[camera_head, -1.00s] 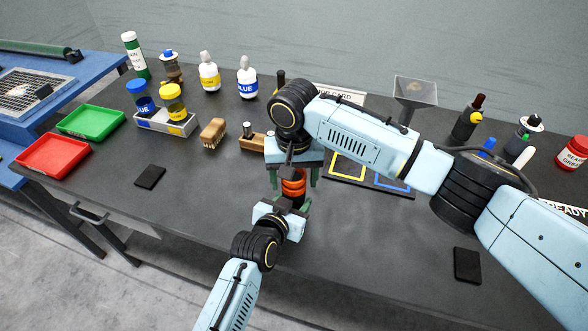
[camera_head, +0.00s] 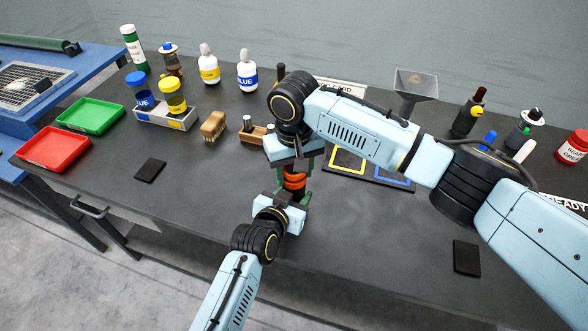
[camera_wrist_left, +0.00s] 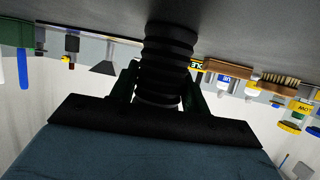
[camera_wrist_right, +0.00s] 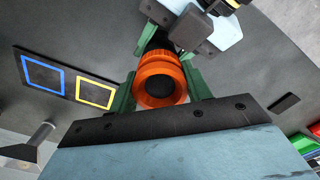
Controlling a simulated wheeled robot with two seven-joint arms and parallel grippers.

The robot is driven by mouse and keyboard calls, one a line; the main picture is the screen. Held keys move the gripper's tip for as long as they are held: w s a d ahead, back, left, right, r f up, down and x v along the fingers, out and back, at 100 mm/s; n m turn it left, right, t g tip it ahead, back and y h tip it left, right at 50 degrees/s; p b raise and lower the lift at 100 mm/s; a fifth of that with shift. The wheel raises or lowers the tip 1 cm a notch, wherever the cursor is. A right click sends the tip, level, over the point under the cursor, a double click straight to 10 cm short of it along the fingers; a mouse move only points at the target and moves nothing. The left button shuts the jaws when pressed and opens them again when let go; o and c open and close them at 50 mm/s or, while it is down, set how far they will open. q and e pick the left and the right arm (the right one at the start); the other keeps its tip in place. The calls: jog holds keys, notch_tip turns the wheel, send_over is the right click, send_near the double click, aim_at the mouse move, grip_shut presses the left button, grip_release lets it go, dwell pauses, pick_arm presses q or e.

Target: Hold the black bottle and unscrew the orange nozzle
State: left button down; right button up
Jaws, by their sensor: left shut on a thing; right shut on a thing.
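My left gripper (camera_wrist_left: 163,92) is shut on the black bottle (camera_wrist_left: 165,62), whose ribbed body fills the gap between green fingers in the left wrist view. In the head view the bottle is mostly hidden by the grippers. My right gripper (camera_wrist_right: 161,90) is shut on the orange nozzle (camera_wrist_right: 160,78), seen as a ringed orange part with a dark round centre. The nozzle (camera_head: 295,181) also shows in the head view, between the right gripper above and the left gripper below. I cannot tell whether nozzle and bottle are still joined.
A wooden brush (camera_head: 213,126), a crate (camera_head: 166,117) with blue and yellow jars, and red (camera_head: 53,149) and green (camera_head: 91,116) trays lie left. A board with yellow and blue frames (camera_head: 350,162) is behind my right arm. The front bench is mostly clear.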

jog(key=o, duration=1.1)
notch_tip(320, 180, up, 4)
jog(key=shift+r, duration=0.35)
jog(key=shift+c, duration=0.5)
notch_tip(320, 180, up, 3)
jog(key=m, duration=0.3)
jog(key=shift+f, duration=3.9)
